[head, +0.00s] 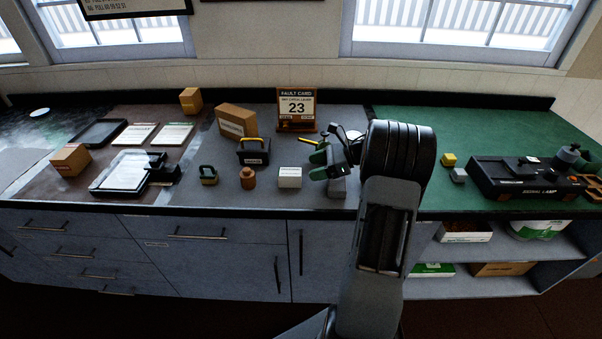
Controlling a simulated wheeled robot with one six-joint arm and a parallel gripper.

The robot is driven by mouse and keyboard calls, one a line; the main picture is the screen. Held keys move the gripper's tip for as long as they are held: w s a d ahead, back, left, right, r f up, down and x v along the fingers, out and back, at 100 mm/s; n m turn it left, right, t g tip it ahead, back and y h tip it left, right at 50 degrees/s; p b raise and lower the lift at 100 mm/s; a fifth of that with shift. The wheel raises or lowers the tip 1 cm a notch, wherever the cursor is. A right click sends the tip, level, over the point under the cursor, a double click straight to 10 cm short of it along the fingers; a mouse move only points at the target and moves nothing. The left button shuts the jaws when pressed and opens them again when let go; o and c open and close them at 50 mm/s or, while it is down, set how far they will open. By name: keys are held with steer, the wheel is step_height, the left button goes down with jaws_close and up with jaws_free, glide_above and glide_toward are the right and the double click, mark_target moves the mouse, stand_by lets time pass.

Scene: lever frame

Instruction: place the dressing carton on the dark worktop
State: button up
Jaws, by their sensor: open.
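A small white carton (290,177) stands upright on the grey part of the worktop (270,197), left of my gripper. Its print is too small to read, so I cannot be sure it is the dressing carton. A green-and-white box (433,270) lies on the lower shelf under the counter. A dark, glossy worktop stretch (40,132) lies at the far left.
A brown cardboard box (237,121), a black case (253,151), a brown jar (248,178) and a green padlock-like item (208,175) stand left of the white carton. A fault card (297,106) stands behind. A black signal-lamp case (525,180) sits on the green mat (430,130).

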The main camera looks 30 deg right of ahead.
steer(key=v, duration=0.3)
steer(key=shift+d, duration=0.15)
steer(key=shift+w+r, duration=0.1)
steer(key=shift+r, duration=0.2)
steer(key=w+a+r+m+t+h, duration=0.35)
steer(key=w+r+m+t, duration=0.2)
steer(key=w+m, duration=0.2)
step_height(320, 180, up, 6)
steer(key=m+t+h, duration=0.1)
steer(key=m+h, duration=1)
steer(key=m, duration=1.2)
glide_above(299, 170)
steer(key=s+a+f+m+g+y, duration=0.1)
steer(key=s+a+f+m+g, duration=0.2)
steer(key=s+m, duration=0.3)
steer(key=s+a+f+m+g+y, duration=0.1)
steer(key=s+a+f+m+g, duration=0.2)
steer(key=s, duration=0.5)
steer(key=s+a+f+m+g+y, duration=0.1)
steer(key=s+a+f+m+g, duration=0.2)
steer(key=s+a+m, duration=0.5)
steer(key=shift+f+m+g, duration=0.35)
steer(key=shift+f, duration=0.45)
